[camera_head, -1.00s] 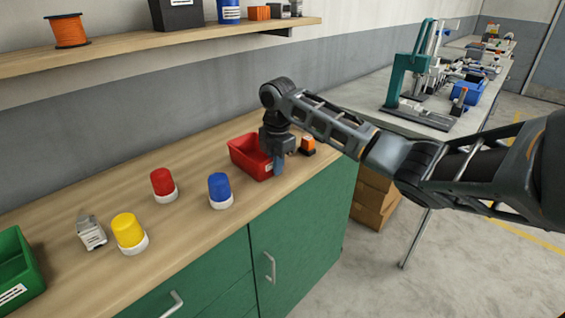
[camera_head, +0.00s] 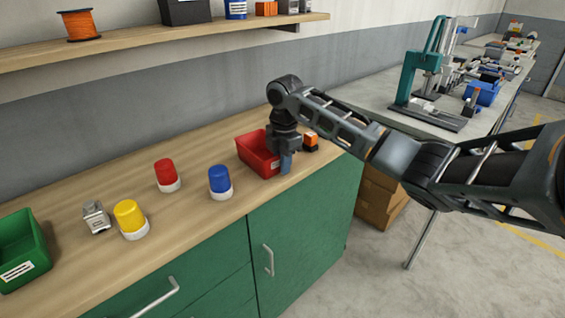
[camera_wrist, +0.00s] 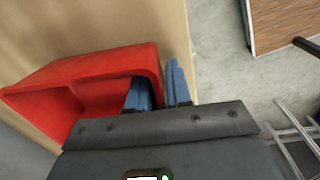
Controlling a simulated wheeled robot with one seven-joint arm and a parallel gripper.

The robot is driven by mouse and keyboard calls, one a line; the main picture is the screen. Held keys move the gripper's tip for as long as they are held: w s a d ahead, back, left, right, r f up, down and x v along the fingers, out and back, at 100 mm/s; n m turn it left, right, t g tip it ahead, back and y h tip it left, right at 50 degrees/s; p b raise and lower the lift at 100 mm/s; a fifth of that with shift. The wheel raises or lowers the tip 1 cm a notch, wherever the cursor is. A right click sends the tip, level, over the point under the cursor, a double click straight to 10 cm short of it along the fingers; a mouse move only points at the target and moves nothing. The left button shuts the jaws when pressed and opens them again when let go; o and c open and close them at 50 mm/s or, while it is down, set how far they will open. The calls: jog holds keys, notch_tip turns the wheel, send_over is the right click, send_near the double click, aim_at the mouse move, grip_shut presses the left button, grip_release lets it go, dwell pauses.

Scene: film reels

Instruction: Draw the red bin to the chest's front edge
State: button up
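The red bin (camera_wrist: 92,62) stands on the wooden top of the green chest (camera_head: 305,235), near its right end. My gripper (camera_wrist: 157,88) points down at the bin's front wall. In the wrist view one blue finger is inside the bin and the other is outside, with the wall between them; the fingers look shut on it. In the head view the bin (camera_head: 254,158) is partly covered by my gripper (camera_head: 285,163). The outer finger is close to the chest's front edge, and a strip of wood shows between bin and edge.
A green bin (camera_head: 22,245) is at far left. Floor lies beyond the front edge.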

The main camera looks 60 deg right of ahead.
jog(key=shift+o, duration=1.4)
notch_tip(320, 180, up, 8)
jog(key=b, duration=0.1)
jog(key=shift+s, duration=0.2)
jog(key=shift+a+f, duration=0.1)
